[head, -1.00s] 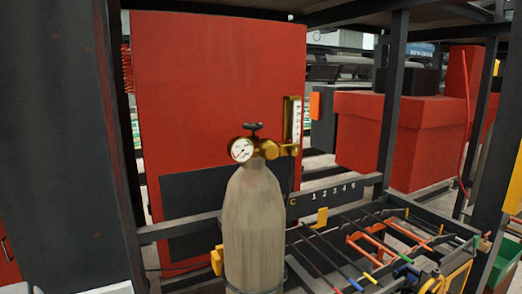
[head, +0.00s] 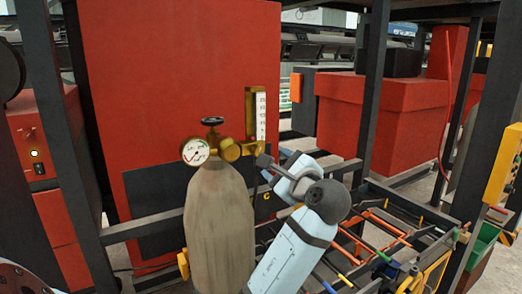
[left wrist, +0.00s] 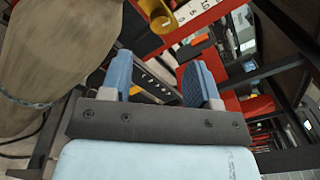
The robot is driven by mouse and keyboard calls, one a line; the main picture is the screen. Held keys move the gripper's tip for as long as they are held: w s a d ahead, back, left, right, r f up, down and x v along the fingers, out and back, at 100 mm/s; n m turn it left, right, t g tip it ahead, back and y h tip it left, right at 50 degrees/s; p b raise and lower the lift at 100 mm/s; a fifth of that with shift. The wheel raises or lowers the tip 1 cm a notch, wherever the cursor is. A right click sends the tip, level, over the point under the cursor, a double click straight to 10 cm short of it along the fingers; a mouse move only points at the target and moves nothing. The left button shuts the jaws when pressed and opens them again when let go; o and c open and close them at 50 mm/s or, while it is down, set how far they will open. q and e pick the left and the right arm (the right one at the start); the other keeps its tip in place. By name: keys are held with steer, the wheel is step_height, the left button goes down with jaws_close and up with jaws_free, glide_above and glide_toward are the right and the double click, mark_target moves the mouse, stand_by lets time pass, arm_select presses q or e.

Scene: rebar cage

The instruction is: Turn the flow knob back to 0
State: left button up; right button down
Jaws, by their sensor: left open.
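A grey-tan gas cylinder (head: 219,230) stands upright and carries a brass regulator (head: 230,150), a round white gauge (head: 195,152) and a black handwheel (head: 212,121). A flow meter with a white scale (head: 260,115) rises at the regulator's right. I cannot clearly make out the flow knob; the area under the flow meter is partly covered by my gripper. My left gripper (head: 267,166) is just below and right of the flow meter. In the left wrist view its blue-padded fingers (left wrist: 160,80) are apart and empty, with brass fitting (left wrist: 158,14) beyond them. My right gripper is not seen.
A large red cabinet (head: 150,90) stands behind the cylinder. Dark frame posts (head: 373,90) stand on both sides. A rack with several coloured bars (head: 400,240) lies right of my arm. A yellow control box (head: 503,165) is at the far right.

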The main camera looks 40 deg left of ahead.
mark_target(257, 150)
arm_select(q)
steer(key=p+x, duration=0.1)
steer(key=x, duration=0.8)
steer(key=shift+p, duration=0.35)
steer(key=shift+f, duration=0.1)
steer(key=c, duration=0.9)
